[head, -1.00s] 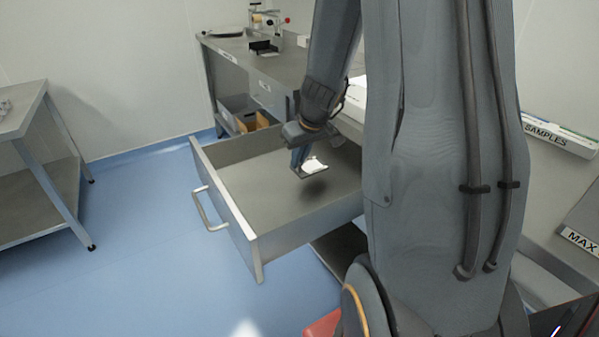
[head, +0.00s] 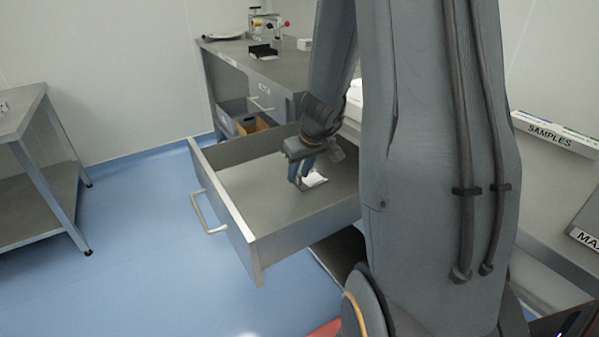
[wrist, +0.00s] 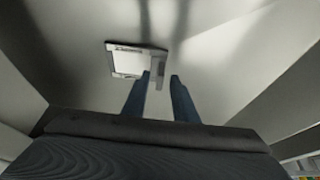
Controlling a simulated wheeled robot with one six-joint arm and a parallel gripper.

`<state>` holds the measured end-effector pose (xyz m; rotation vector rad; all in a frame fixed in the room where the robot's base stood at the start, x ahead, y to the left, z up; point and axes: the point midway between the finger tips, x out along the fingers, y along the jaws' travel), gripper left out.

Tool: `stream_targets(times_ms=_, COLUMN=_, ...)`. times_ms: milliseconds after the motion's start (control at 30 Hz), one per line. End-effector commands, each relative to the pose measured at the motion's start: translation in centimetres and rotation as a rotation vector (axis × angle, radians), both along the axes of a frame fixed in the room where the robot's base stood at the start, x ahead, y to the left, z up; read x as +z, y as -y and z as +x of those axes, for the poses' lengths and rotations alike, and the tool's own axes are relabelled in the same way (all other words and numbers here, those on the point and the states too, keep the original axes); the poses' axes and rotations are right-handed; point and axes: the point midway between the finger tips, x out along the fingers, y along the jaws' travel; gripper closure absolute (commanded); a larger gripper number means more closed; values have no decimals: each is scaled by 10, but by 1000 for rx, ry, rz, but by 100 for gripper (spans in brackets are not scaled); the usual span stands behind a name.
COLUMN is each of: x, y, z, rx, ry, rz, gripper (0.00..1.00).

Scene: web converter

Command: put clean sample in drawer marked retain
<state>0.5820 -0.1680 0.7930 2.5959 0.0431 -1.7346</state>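The sample (head: 314,180) is a small flat white piece inside the pulled-out drawer (head: 240,229). In the wrist view the sample (wrist: 129,62) shows a pale face with a dark edge, just beyond my fingertips and mostly to the left. My gripper (head: 299,184) is low inside the drawer, close beside the sample. In the wrist view the two blue fingers of my gripper (wrist: 160,78) stand apart with a gap between them. Part of the sample's right edge lies near that gap; whether it touches a finger is unclear. No retain marking is readable on the drawer.
The drawer is otherwise empty, with walls around my gripper. A side table (head: 30,115) is at left. A "SAMPLES" holder (head: 553,133) is at right. Blue floor between is clear.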

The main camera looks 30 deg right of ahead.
Motion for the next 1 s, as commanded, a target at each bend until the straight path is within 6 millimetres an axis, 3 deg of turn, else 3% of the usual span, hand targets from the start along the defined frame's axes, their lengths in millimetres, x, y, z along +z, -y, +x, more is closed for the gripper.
stream_targets(times_ms=300, x=5, y=0, z=0, rx=1, ry=0, rz=0, gripper=74)
stream_targets(times_ms=700, x=79, y=2, z=-30, rx=1, ry=4, rz=-2, gripper=74)
stream_targets(times_ms=1000, x=110, y=2, z=-44, rx=1, ry=1, rz=0, gripper=74)
